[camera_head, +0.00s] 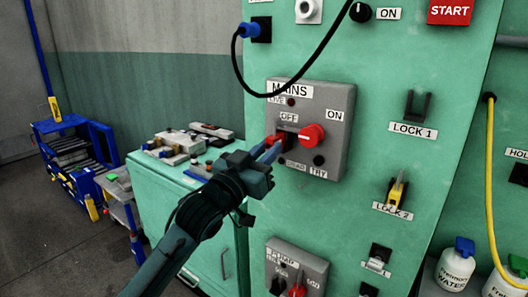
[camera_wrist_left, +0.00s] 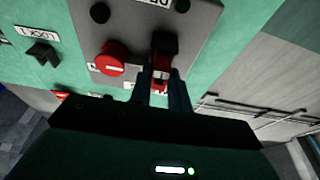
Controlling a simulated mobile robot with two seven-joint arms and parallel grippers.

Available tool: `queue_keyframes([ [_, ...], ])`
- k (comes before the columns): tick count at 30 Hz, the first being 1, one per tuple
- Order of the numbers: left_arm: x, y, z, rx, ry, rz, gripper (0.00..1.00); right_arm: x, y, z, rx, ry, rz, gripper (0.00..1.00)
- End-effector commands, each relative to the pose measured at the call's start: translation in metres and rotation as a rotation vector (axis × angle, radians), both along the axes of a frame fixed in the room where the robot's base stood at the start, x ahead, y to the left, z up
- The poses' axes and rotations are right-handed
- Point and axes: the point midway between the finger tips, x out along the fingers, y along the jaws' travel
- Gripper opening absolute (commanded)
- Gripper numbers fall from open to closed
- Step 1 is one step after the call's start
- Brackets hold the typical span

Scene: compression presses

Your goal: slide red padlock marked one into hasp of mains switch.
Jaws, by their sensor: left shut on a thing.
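The grey mains switch box (camera_head: 337,105) is fixed to the green cabinet front, with a red knob (camera_head: 311,135) near its middle. My left gripper (camera_head: 272,152) is shut on the red padlock (camera_head: 273,140), just left of the knob at the black hasp (camera_head: 291,132). In the left wrist view, the red padlock (camera_wrist_left: 160,76) sits between the fingers of my left gripper (camera_wrist_left: 160,92), against the black hasp (camera_wrist_left: 165,44). The padlock's number is not readable, and I cannot tell how far its shackle is in the hasp. My right gripper is not in view.
A black cable (camera_head: 325,45) hangs above the box. Lock 1 hook (camera_head: 417,105) is empty; lock 2 hook (camera_head: 397,190) holds a yellow padlock. Another grey switch box (camera_head: 312,265) is below. A green cabinet (camera_head: 170,205) with clutter on top stands at the left.

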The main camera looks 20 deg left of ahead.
Motion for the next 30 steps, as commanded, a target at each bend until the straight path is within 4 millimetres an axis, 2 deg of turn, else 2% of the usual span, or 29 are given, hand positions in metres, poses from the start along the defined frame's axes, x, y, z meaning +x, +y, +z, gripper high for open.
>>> queue_keyframes([
  [17, 0.013, -0.005, 0.002, -0.001, -0.003, 0.000, 0.00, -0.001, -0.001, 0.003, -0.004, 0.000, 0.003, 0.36],
  [18, 0.013, -0.005, 0.001, -0.001, -0.003, 0.000, 0.20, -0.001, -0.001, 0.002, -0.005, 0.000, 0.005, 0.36],
  [27, 0.013, -0.005, 0.001, 0.000, -0.001, 0.000, 0.43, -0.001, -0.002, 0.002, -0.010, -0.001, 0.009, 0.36],
  [30, 0.013, -0.005, 0.000, 0.000, -0.001, 0.000, 0.43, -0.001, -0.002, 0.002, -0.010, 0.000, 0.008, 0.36],
])
